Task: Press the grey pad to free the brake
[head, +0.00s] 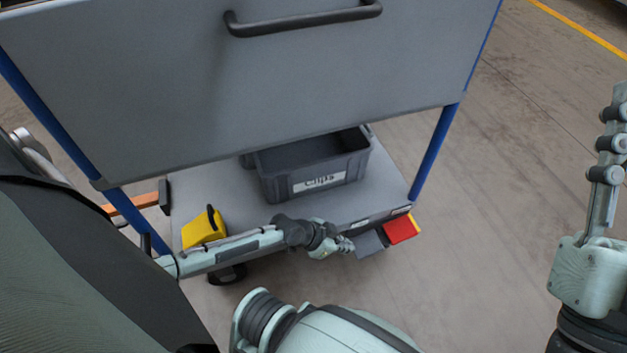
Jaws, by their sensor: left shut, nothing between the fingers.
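The grey pad (369,244) sticks out low at the front edge of the trolley's lower shelf, just left of the red pad (401,230). My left gripper (348,246) is shut and empty. Its fingertips are at the left side of the grey pad in the head view; I cannot tell whether they touch it. My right gripper (608,145) points upward at the right edge of the view, away from the trolley. It shows side-on, so its opening cannot be judged.
Above hangs a grey panel (240,90) with a black bar handle (303,20). Blue posts stand either side. The floor right is clear.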

